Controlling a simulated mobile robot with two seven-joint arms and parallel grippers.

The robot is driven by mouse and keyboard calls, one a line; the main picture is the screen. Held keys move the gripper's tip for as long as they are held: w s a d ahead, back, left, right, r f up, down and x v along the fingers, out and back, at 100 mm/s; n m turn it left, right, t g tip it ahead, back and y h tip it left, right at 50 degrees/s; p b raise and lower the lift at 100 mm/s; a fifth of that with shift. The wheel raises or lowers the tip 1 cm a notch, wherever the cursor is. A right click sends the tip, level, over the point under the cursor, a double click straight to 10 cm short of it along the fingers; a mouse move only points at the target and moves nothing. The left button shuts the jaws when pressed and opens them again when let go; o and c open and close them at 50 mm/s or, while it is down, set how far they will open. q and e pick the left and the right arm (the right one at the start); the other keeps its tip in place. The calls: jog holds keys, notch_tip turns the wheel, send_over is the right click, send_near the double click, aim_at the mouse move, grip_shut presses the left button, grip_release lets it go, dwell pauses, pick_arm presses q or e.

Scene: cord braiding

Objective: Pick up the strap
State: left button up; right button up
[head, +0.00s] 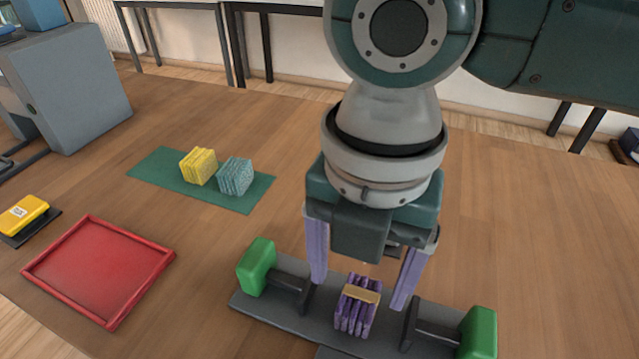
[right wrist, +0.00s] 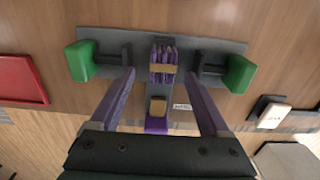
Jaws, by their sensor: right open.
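The strap appears to be the purple folded bundle (head: 354,318) with a tan band around its middle, on a dark grey fixture (head: 268,307) between two green-ended clamps. The bundle also shows in the right wrist view (right wrist: 163,56). My right gripper (head: 358,296) is open above the fixture, its two purple fingers pointing down on either side of the bundle, with gaps showing to both sides. Whether the fingertips are level with the bundle is hard to tell. My left gripper is not in view.
Green clamp blocks (head: 256,267) and (head: 478,333) stand at the fixture's ends. A red tray (head: 100,270) lies to the left. A green mat (head: 153,166) holds yellow and teal bundles. A yellow-topped device (head: 22,214) and grey machine (head: 70,85) stand farther left. The table's right side is clear.

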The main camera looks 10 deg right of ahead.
aim_at(360, 295)
jog(key=f, duration=0.3)
jog(key=f+b, duration=0.1)
jog(key=shift+s+d+f, duration=0.1)
jog(key=shift+d+f, duration=0.05)
jog(key=shift+d, duration=0.1)
grip_shut()
dwell(0.4)
